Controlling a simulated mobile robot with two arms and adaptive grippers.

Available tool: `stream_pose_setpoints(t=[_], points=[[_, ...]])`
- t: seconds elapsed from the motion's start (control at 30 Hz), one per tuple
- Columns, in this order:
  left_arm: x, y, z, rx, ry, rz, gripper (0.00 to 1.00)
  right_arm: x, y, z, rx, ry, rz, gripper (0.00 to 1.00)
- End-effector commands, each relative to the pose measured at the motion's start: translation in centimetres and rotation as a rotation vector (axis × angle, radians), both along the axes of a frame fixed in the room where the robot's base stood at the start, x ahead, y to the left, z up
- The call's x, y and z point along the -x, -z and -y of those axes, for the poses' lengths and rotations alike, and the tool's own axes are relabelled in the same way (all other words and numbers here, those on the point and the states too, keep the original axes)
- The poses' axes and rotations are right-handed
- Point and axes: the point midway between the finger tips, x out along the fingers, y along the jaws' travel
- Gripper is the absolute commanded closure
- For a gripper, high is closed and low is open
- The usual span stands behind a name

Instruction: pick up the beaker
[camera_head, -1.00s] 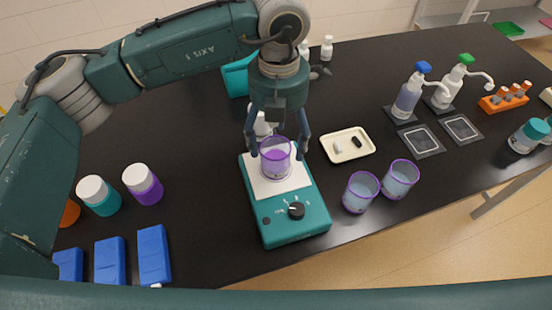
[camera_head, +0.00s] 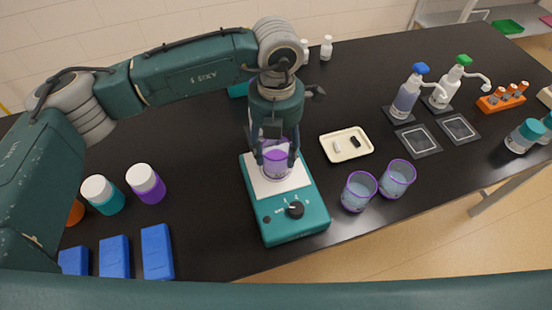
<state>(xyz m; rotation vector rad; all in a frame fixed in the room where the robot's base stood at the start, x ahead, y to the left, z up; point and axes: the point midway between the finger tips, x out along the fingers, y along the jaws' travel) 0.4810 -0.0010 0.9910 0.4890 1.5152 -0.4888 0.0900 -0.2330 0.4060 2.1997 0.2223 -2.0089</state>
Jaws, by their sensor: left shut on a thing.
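A clear beaker (camera_head: 276,163) with a purple rim and purple liquid stands on the white top plate (camera_head: 262,182) of a teal stirrer (camera_head: 293,222) with a black knob. My left gripper (camera_head: 276,158) points down from above, its two fingers on either side of the beaker and shut on it. The beaker looks upright, and I cannot tell a gap between it and the plate. My right gripper is not in view.
Two purple-rimmed beakers (camera_head: 359,191) (camera_head: 397,178) stand right of the stirrer. A cream tray (camera_head: 346,144) holds two small pieces. Pump bottles (camera_head: 408,92) stand at right. Capped bottles (camera_head: 146,184) and blue boxes (camera_head: 157,252) stand at left.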

Motion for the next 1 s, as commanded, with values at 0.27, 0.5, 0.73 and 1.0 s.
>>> stream_pose_setpoints(t=[0.27,0.5,0.73,1.0], points=[[0.0,-0.2,0.0,0.001,0.000,0.002,0.94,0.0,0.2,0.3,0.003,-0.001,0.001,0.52],[-0.1,-1.4,0.0,0.002,0.001,0.002,0.94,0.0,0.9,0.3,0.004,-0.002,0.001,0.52],[-0.1,-3.3,0.1,0.002,0.001,0.004,0.94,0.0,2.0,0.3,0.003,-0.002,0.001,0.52],[3.0,-3.3,1.1,0.001,0.005,0.002,0.94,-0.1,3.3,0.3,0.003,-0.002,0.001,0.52]])
